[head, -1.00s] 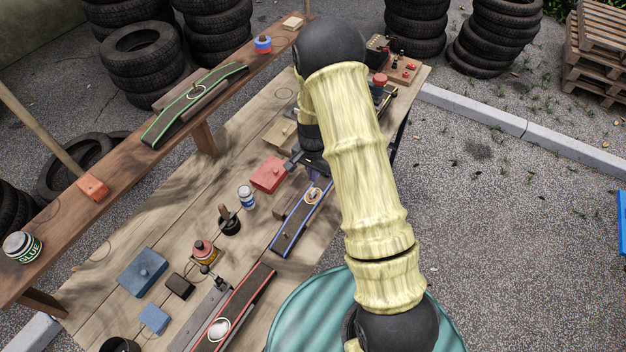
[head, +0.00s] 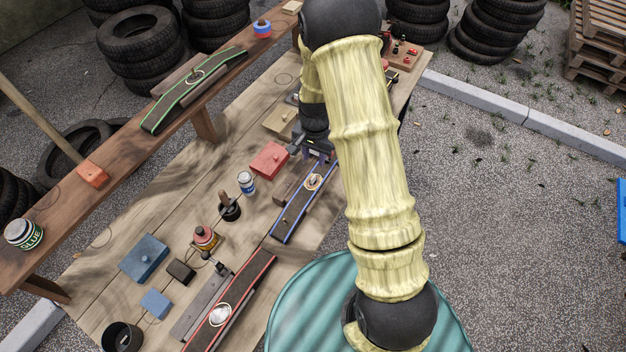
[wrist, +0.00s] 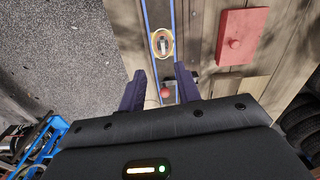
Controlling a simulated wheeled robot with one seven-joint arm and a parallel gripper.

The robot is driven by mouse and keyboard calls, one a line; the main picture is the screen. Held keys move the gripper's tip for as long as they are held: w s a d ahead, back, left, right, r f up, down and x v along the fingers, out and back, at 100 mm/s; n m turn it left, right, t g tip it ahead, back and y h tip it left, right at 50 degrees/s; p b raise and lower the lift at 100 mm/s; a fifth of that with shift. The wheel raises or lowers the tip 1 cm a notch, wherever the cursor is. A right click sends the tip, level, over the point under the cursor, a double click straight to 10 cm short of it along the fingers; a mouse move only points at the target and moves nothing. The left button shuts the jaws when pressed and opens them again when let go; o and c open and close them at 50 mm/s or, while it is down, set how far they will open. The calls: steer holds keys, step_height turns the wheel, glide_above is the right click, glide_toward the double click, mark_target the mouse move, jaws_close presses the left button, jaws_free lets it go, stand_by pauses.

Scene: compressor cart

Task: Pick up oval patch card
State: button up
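An oval piece with an orange-tan rim (head: 313,182) lies on the blue-edged dark strip (head: 292,215). It also shows in the wrist view (wrist: 162,43), with a small grey upright part in its middle. No label shows, so I cannot tell for sure that it is the oval patch card. My gripper (wrist: 162,80) is open, its two dark purple fingers apart, with nothing held between them. In the wrist view the oval lies beyond the fingertips. A small red knob (wrist: 165,93) shows between the fingers, lower in the picture. In the head view my gripper (head: 317,152) is just beyond the oval.
A red block with a knob (head: 269,160) lies left of the strip. A white-and-blue can (head: 246,183), a dark cup (head: 229,207) and a red-edged strip (head: 243,290) with a white oval (head: 220,314) stand nearer. A raised wooden shelf (head: 130,165) runs along the left.

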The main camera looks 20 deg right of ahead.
steer(key=s+r+n+t, duration=0.2)
steer(key=s+r+n, duration=0.5)
steer(key=s+r, duration=0.9)
steer(key=shift+s+r+n, duration=0.4)
steer(key=shift+s, duration=0.1)
steer(key=shift+d, duration=0.1)
